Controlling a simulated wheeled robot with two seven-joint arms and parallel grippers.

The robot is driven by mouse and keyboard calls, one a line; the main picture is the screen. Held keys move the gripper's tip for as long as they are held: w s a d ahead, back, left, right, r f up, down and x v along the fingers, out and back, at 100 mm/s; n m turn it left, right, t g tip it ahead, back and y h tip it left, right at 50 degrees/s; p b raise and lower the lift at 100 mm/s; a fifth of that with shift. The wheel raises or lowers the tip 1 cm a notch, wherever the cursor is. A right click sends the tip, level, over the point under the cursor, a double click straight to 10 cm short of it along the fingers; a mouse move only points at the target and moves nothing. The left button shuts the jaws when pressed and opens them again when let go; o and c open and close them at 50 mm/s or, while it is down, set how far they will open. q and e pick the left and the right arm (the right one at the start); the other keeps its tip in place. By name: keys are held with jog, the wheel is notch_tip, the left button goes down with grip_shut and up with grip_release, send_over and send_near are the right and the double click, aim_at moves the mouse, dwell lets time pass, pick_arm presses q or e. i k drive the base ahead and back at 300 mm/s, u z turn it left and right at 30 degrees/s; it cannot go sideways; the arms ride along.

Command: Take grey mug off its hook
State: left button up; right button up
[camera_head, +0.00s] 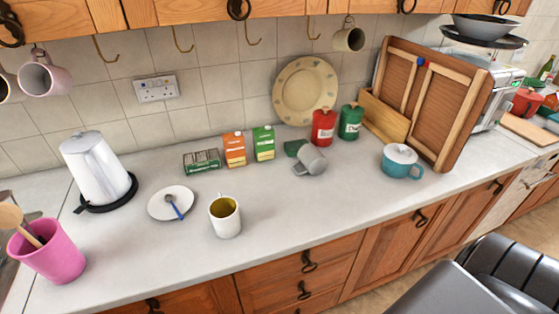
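A beige-grey mug (348,39) hangs from a hook under the wall cupboards, right of the middle. A light grey mug (312,159) lies tipped on its side on the counter, next to a small dark green item (295,147). I cannot tell for sure which of the two is the task's grey mug. A pink mug (44,77) hangs from a hook at the far left, with part of another mug (8,89) beside it. Several hooks between, such as one hook (183,40), are empty. Neither of my grippers is in view.
A wooden panel (428,98) leans at right.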

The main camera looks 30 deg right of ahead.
aim_at(316, 163)
jog(key=u, duration=0.5)
jog(key=i, duration=0.1)
jog(key=z, duration=1.15)
